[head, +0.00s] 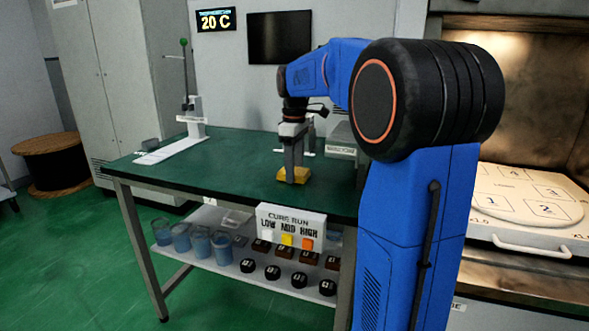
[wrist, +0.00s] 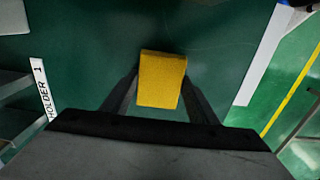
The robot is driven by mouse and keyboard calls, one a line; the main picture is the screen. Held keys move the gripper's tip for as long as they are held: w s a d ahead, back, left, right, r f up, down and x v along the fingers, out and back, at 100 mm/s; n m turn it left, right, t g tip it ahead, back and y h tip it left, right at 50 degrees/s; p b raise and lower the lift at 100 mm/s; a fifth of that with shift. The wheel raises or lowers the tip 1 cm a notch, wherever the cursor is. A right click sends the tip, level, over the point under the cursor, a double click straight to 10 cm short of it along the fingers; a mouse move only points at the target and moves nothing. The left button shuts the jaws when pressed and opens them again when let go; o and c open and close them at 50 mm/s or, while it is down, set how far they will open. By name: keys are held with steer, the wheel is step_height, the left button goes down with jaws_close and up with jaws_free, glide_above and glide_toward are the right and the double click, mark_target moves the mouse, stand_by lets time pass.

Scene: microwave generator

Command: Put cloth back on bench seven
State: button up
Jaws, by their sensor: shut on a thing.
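The cloth (wrist: 162,82) is a yellow block-like pad between the two fingers of my gripper (wrist: 160,100) in the wrist view. In the head view the cloth (head: 292,175) shows under my gripper (head: 292,180), at the front right part of the green bench top (head: 240,160). The gripper is shut on the cloth. The cloth is at or very close to the bench surface; I cannot tell whether it touches. No bench number is legible.
A stand with a green knob (head: 190,100) is at the bench's back left. A grey box (head: 341,140) sits at the right. A shelf (head: 225,262) below holds beakers and several dark pucks. An open oven chamber with a round plate (head: 525,200) is at the right. The bench middle is clear.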

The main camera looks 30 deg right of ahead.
steer(key=shift+f, duration=0.15)
steer(key=o, duration=1)
step_height(320, 180, up, 12)
stand_by(0.7)
